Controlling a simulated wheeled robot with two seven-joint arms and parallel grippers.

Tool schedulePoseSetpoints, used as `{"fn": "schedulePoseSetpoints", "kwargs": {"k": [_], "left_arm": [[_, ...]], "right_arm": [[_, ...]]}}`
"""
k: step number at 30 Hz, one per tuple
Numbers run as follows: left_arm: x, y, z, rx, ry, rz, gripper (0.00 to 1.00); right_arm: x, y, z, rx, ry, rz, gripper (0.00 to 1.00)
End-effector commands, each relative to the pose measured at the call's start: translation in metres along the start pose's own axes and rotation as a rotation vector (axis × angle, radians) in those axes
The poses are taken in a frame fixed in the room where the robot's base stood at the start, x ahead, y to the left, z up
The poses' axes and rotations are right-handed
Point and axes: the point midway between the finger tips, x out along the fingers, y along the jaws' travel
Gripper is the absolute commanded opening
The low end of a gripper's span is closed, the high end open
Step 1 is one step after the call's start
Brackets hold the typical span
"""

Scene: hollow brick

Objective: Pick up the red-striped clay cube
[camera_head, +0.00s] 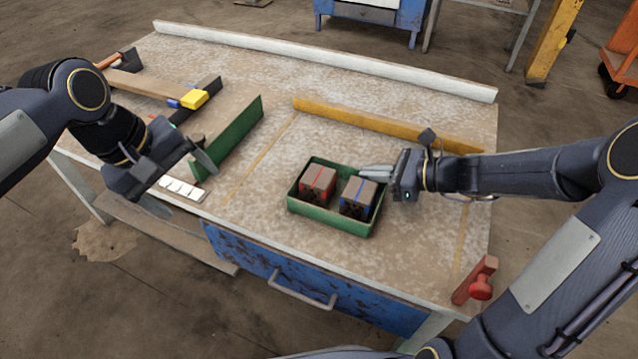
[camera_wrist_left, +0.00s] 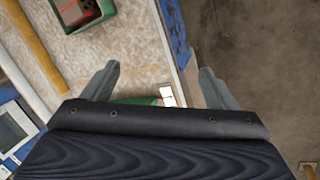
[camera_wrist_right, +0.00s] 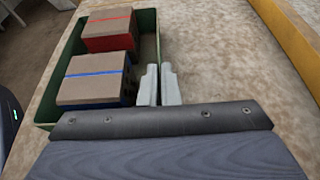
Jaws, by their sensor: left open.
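The red-striped clay cube (camera_head: 318,182) stands in the green tray (camera_head: 330,221), in its left part. In the right wrist view the cube (camera_wrist_right: 108,30) is at the far end of the tray (camera_wrist_right: 48,98). A blue-striped cube (camera_head: 358,195) stands beside it. In the left wrist view only part of the red-striped cube (camera_wrist_left: 70,10) shows at the top edge. My left gripper (camera_head: 182,183) is open and empty, left of the tray. My right gripper (camera_wrist_right: 159,68) is closed at the tray's back right corner, apparently pinching its rim; the contact is partly hidden.
White tiles (camera_head: 181,188) lie by the front edge. A yellow bar (camera_head: 385,125) lies behind the tray. A red clamp (camera_head: 478,285) sits at the front right corner.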

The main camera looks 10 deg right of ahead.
Motion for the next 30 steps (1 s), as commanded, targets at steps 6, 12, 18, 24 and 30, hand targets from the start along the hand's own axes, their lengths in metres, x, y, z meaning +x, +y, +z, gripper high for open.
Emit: {"fn": "schedulePoseSetpoints", "kwargs": {"k": [6, 12, 18, 24, 30], "left_arm": [[0.030, 0.093, -0.005, -0.166, -0.021, -0.145, 0.80], [0.067, 0.164, 0.015, -0.316, 0.028, -0.260, 0.80], [0.093, 0.202, 0.036, -0.411, 0.086, -0.320, 0.80], [0.113, 0.207, 0.043, -0.443, 0.105, -0.339, 0.80], [0.146, 0.194, 0.042, -0.443, 0.105, -0.339, 0.80]], "right_arm": [[0.000, 0.000, 0.000, 0.000, 0.000, 0.000, 0.00], [0.000, 0.000, 0.000, 0.000, 0.000, 0.000, 0.00], [0.000, 0.000, 0.000, 0.000, 0.000, 0.000, 0.00], [0.000, 0.000, 0.000, 0.000, 0.000, 0.000, 0.00], [0.000, 0.000, 0.000, 0.000, 0.000, 0.000, 0.00]]}}
